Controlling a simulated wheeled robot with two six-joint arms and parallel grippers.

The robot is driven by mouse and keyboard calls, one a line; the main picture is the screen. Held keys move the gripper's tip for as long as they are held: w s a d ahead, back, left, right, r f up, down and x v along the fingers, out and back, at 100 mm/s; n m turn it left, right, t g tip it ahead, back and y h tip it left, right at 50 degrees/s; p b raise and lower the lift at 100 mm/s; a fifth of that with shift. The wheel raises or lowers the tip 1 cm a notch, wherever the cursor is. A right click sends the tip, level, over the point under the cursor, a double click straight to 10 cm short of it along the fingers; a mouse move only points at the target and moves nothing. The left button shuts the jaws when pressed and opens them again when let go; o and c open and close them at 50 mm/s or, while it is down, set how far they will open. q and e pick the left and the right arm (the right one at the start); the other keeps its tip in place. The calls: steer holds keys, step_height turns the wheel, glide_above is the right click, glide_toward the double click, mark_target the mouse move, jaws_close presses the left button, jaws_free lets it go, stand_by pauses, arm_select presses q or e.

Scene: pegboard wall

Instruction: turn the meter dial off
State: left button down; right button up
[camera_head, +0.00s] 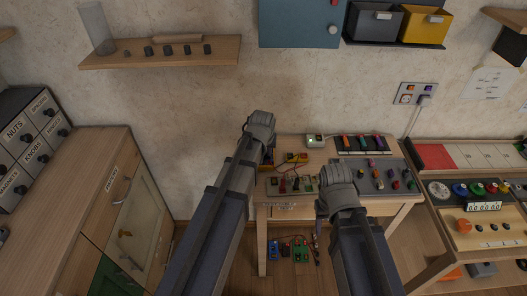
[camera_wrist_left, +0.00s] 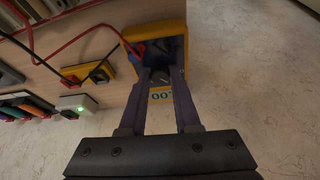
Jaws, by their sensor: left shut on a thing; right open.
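The meter (camera_wrist_left: 153,33) is a yellow-rimmed box with a dark face in the left wrist view. Its small screen (camera_wrist_left: 162,96) shows digits, upside down in this view. In the head view the meter is mostly hidden behind my left gripper (camera_head: 266,137). My left gripper (camera_wrist_left: 164,72) has its two fingers around the dark round dial (camera_wrist_left: 160,78) and is shut on it. The dial's pointer mark is too small to read. My right gripper (camera_head: 336,178) is open above the front of the workbench, its fingertips hard to make out.
A yellow block with red and black leads (camera_wrist_left: 88,74) and a white box with a green light (camera_wrist_left: 77,104) are beside the meter. A grey mat (camera_head: 376,184) with several colored parts lies right of my right gripper. A wall shelf (camera_head: 160,55) hangs above left.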

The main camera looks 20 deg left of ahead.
arm_select(q)
steer(key=n, duration=0.1)
steer(key=n+y, duration=0.1)
steer(key=n, duration=0.3)
steer(key=shift+w+d+g+y, duration=0.1)
steer(key=shift+d+g+y, duration=0.2)
steer(key=shift+g, duration=0.1)
steer(key=shift+n, duration=0.3)
steer(key=c, duration=0.6)
jaws_free()
steer(key=p+v, duration=0.7)
steer(key=shift+r, duration=0.35)
steer(key=shift+d, duration=0.15)
